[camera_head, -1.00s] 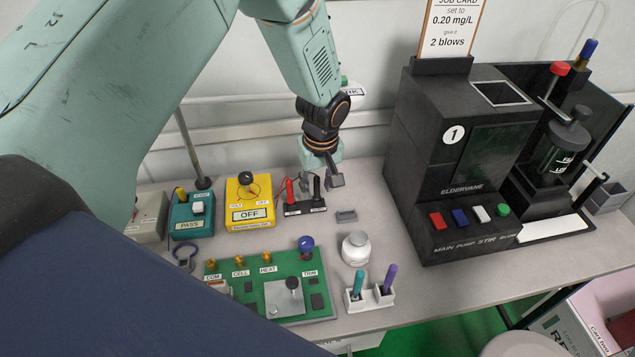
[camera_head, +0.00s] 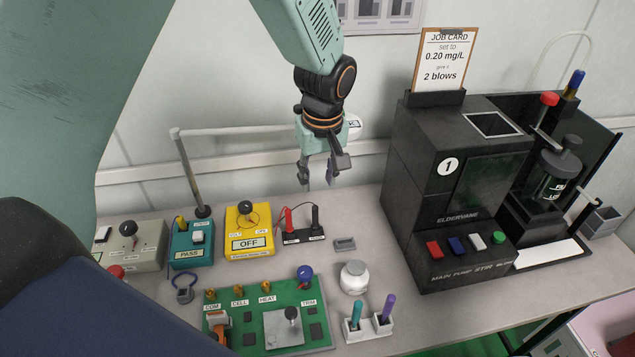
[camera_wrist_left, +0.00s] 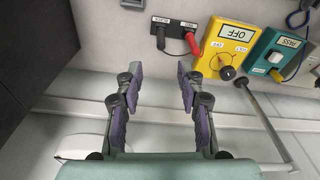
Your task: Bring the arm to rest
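My left arm comes in from the upper left in the head view and hangs down over the back of the bench. Its gripper (camera_head: 318,178) is above the rear of the table, behind the black probe holder (camera_head: 303,233) and to the left of the black machine. In the left wrist view the two purple-padded fingers (camera_wrist_left: 153,100) stand wide apart with nothing between them. The probe holder with red and black plugs shows beyond the fingertips (camera_wrist_left: 176,37), apart from them. My right gripper is not in view.
The black machine (camera_head: 460,200) with coloured buttons stands close on the right. A yellow tester (camera_head: 248,230), teal tester (camera_head: 192,243), green board (camera_head: 270,318), white bottle (camera_head: 354,277) and pen stand (camera_head: 368,328) occupy the bench. A metal post (camera_head: 190,172) with a rail rises at the back left.

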